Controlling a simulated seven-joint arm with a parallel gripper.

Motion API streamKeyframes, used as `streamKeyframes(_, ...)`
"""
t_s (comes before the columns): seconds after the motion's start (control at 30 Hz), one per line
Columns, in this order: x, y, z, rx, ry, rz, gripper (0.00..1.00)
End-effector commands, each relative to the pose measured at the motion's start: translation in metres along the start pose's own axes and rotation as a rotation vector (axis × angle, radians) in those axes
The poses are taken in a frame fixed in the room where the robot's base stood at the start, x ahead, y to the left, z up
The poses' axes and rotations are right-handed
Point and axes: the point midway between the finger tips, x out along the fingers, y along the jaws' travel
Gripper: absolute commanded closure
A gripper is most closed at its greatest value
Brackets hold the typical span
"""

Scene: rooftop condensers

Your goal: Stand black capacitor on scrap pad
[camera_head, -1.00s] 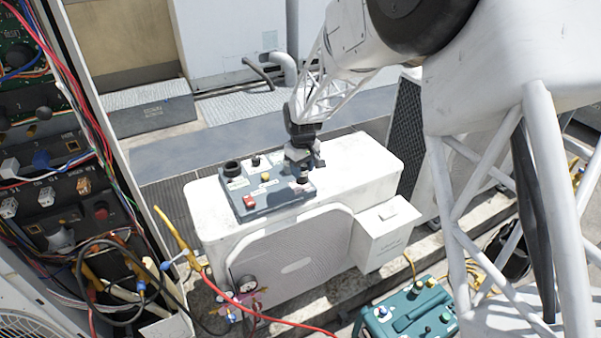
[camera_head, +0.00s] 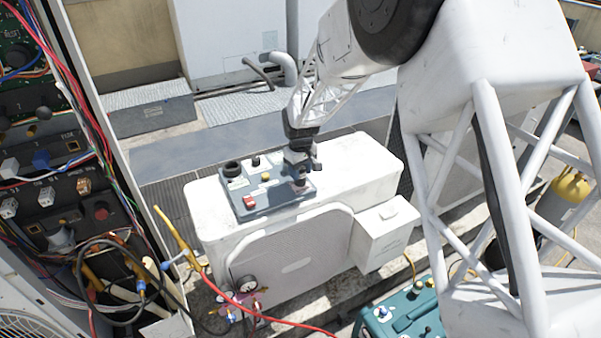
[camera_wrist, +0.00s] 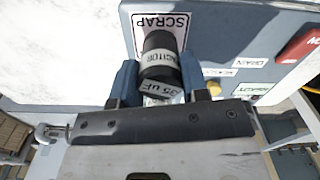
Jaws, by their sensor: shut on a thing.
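The black capacitor (camera_wrist: 158,58) is a short dark cylinder with a pale band reading "CAPACITOR" and a 35 uF mark. My gripper (camera_wrist: 158,80) has its two blue fingers shut on its sides. The scrap pad (camera_wrist: 180,22) is a white square marked SCRAP on the blue-grey board; the capacitor overlaps its near part in the wrist view. I cannot tell whether the capacitor touches the pad. In the head view my gripper (camera_head: 300,163) is over the right end of the board (camera_head: 272,202), and the capacitor (camera_head: 299,181) shows small and dark below it.
The board lies on a white condenser (camera_head: 355,165). It also carries a black cylinder (camera_head: 232,169), a yellow knob (camera_head: 266,177) and a red block (camera_head: 249,202). The condenser top right of the board is clear. A teal case (camera_head: 410,318) stands at front right; an open wiring cabinet (camera_head: 50,130) stands left.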

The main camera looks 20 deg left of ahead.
Motion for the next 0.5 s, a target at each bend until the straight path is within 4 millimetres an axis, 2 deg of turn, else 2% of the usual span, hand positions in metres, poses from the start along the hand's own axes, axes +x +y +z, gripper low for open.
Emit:
streamKeyframes(0.13,0.0077,0.0001,-0.0003,0.000,0.002,0.001,0.84)
streamKeyframes(0.5,0.0097,0.0001,-0.0002,0.000,0.001,0.001,0.84)
